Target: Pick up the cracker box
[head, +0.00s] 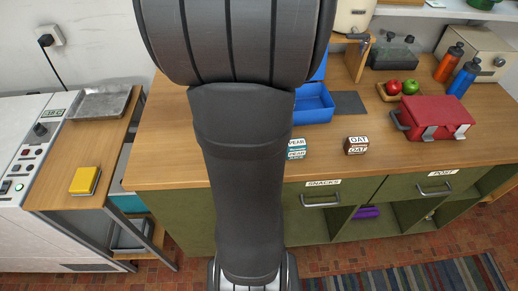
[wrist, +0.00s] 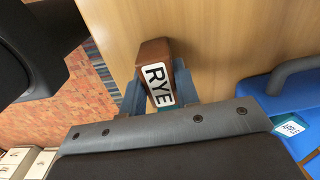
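In the wrist view a brown box labelled RYE (wrist: 155,58) sits between the two blue-grey fingers of my gripper (wrist: 159,84). The fingers flank it closely; whether both press on it is not clear. The label faces the camera, and the near end of the box is partly hidden by the gripper body. I cannot tell whether the box rests on the wood or is lifted. In the head view my arm hides the gripper and this box. A dark brown box labelled OAT (head: 356,145) and a teal-sided box (head: 297,149) with a partly hidden label stand on the counter.
The wooden counter (head: 190,150) has free room left of my arm. A blue bin (head: 314,104), a red toolbox (head: 436,118), a fruit tray (head: 399,95) and two bottles stand right. In the wrist view the blue bin (wrist: 262,98) is at the right; floor shows left.

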